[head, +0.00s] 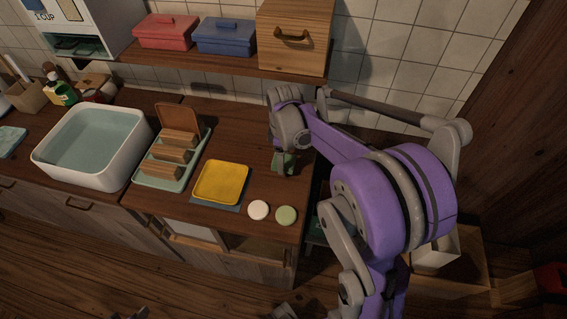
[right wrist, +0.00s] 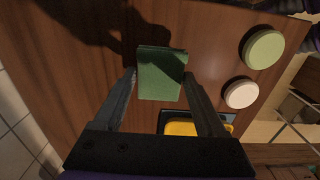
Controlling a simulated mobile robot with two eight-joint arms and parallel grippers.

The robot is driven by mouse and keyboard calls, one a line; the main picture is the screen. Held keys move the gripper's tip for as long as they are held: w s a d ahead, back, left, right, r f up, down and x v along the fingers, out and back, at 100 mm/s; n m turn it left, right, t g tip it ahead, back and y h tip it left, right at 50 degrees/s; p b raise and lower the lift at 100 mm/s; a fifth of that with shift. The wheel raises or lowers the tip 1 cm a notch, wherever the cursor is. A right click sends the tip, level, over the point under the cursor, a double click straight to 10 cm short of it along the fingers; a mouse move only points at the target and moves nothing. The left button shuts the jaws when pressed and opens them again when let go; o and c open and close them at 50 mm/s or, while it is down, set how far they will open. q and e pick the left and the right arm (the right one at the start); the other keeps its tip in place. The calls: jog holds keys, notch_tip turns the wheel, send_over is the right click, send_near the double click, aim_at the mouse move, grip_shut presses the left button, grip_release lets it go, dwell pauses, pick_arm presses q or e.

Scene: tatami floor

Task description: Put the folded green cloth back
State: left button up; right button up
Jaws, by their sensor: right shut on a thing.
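The folded green cloth (head: 281,160) is at the right part of the wooden counter, below my purple right arm in the head view. My right gripper (head: 286,168) is shut on it. In the right wrist view the cloth (right wrist: 160,75) is a green block between the two dark fingertips of the gripper (right wrist: 160,82), over the wood. I cannot tell whether the cloth touches the counter.
A yellow tray (head: 221,182), a white disc (head: 258,210) and a green disc (head: 286,215) are on the counter. Left of them stand a rack (head: 160,182) with wooden blocks and a white basin (head: 119,177). A shelf (head: 205,63) above holds red and blue boxes and a wooden cabinet (head: 308,53).

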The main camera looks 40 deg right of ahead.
jog(key=shift+f, duration=1.3)
jog(key=shift+f, duration=0.2)
jog(key=o, duration=1.2)
jog(key=shift+r, duration=0.1)
jog(key=shift+o, duration=0.2)
jog(key=shift+r, duration=0.1)
